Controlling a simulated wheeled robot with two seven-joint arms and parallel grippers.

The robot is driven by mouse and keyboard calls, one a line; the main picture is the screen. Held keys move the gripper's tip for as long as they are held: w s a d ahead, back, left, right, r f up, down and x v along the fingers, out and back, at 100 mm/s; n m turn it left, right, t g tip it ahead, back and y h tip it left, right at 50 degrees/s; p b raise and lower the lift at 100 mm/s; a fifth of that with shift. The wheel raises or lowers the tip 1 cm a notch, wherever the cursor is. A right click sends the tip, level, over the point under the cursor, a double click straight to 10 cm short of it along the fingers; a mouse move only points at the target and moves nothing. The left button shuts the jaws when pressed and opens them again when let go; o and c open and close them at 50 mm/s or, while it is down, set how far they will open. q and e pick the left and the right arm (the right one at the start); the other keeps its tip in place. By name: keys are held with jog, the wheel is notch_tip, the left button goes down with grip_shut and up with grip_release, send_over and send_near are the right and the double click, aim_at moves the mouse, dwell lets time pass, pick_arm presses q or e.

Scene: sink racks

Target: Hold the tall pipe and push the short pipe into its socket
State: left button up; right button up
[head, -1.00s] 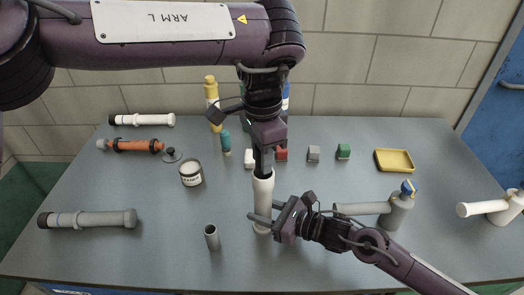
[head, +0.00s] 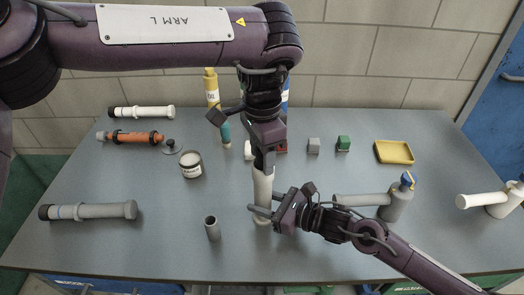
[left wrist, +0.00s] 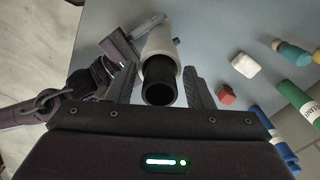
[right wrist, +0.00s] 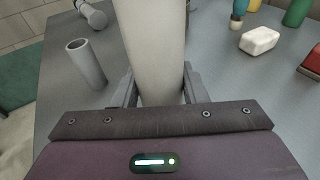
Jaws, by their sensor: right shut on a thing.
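The tall pipe (head: 263,185) is pale and stands upright near the middle of the table. My right gripper (head: 264,216) is shut on its lower part; the right wrist view shows the tall pipe (right wrist: 155,45) between the fingers. The short pipe (left wrist: 160,82) is a dark tube lined up with the tall pipe's wide white top (left wrist: 160,42); its lower end is hidden there, so its depth cannot be told. My left gripper (head: 264,160) is above, pointing down, its fingers apart on both sides of the short pipe, with gaps showing in the left wrist view.
A small grey tube (head: 212,228) stands to the left, with a jar (head: 191,165) behind it. A grey capped pipe (head: 90,211) lies far left. A grey pipe fitting (head: 395,203) is close beside my right arm. A yellow tray (head: 394,152) lies at the back right.

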pick_arm(q)
jog(key=shift+o, duration=0.4)
jog(key=shift+r, duration=0.1)
notch_tip(320, 180, up, 12)
dwell(0.5)
pick_arm(e)
jog(key=o, duration=1)
